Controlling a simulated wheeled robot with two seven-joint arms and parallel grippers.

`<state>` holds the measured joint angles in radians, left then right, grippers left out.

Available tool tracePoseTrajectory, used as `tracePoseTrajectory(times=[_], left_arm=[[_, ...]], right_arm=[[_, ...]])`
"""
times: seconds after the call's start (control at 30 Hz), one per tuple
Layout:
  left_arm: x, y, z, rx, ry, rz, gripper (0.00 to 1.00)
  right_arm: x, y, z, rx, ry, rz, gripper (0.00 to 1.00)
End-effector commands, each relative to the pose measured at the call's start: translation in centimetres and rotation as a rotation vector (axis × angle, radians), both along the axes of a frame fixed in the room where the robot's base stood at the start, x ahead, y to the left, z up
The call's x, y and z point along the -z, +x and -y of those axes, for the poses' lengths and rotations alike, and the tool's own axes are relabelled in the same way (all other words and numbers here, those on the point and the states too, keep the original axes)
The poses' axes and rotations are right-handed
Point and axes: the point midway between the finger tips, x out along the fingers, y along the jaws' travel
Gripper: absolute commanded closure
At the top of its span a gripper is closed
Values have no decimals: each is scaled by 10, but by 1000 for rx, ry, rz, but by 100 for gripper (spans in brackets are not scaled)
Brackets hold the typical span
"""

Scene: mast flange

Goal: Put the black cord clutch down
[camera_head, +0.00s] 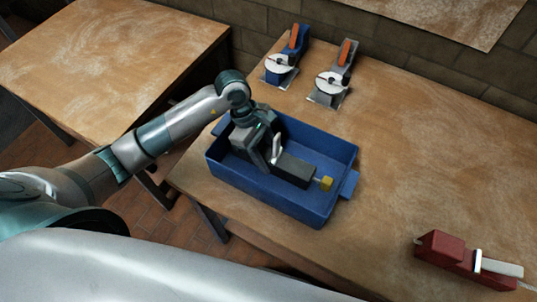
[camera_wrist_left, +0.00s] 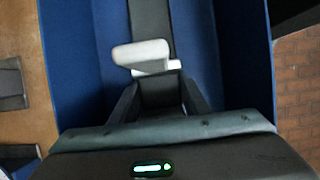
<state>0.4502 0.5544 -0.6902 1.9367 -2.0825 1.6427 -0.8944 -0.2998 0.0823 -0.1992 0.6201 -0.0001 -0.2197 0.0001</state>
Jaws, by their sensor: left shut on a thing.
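The black cord clutch (camera_head: 294,169) is a long dark block with a white lever and a yellow piece at its right end. It is inside the blue bin (camera_head: 341,159), low down; I cannot tell whether it touches the floor. My left gripper (camera_head: 268,160) reaches down into the bin and is shut on the clutch's left end. In the left wrist view the dark body of the clutch (camera_wrist_left: 150,20) runs away from between the fingers (camera_wrist_left: 160,92), with the white lever just ahead of them. My right gripper is not in view.
A red clutch (camera_head: 455,256) with a white lever lies at the table's right front. A blue device (camera_head: 287,60) and a grey device (camera_head: 335,77), each with a white disc and orange handle, stand at the back.

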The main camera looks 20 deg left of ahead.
Motion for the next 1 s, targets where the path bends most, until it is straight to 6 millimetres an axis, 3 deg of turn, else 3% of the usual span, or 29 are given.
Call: tracePoseTrajectory(times=[0.1, 0.13, 0.2, 0.7, 1.0], left_arm=[[2, 0, 0, 1, 0, 1, 92], [3, 0, 0, 0, 0, 0, 55], [2, 0, 0, 0, 0, 0, 39], [-2, 1, -2, 0, 1, 2, 39], [-38, 5, -17, 1, 2, 6, 39]], right_arm=[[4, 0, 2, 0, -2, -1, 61], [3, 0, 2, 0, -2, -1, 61], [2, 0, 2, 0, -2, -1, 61], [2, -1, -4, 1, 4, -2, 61], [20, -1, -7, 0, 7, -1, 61]])
